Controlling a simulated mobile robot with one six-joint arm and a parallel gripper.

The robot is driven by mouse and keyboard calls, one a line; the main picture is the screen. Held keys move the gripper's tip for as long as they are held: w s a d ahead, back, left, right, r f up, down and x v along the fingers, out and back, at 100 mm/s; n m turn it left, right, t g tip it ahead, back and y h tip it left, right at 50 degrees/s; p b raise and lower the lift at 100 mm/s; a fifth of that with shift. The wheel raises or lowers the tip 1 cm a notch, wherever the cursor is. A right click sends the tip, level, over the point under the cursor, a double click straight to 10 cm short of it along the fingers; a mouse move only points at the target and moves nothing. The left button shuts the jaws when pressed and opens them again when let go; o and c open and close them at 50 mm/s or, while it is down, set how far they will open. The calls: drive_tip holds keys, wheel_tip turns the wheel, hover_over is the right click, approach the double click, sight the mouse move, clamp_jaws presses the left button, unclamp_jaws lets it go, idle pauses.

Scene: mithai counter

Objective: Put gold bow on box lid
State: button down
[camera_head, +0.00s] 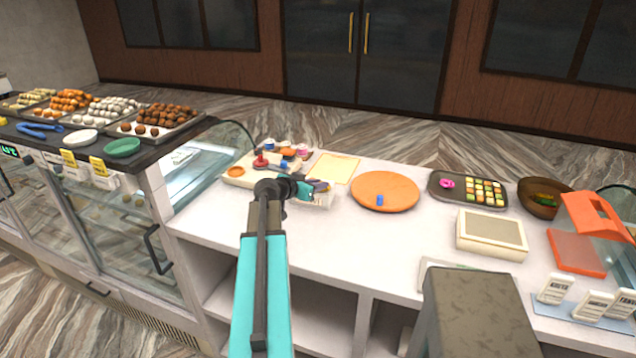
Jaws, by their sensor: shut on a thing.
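My gripper (318,189) is above the white counter, left of the round orange board. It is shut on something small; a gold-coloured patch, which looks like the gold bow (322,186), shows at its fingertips. The bow's shape is too small to make out and the fingers partly cover it. A pale, low box (323,203) shows just below the gripper and is partly hidden by it. I cannot tell whether the bow touches the box lid.
The round orange board (385,187) bears a small blue item. A pale tray (236,183) with small coloured items and a yellowish sheet (337,168) lie behind the gripper.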

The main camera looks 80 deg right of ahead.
drive_tip(key=shift+f, duration=0.2)
idle(0.3)
drive_tip(key=c, duration=1.6)
unclamp_jaws()
drive_tip(key=shift+c, duration=0.2)
drive_tip(key=shift+r, duration=0.2)
drive_tip(key=b+v, duration=0.5)
drive_tip(key=v, duration=0.7)
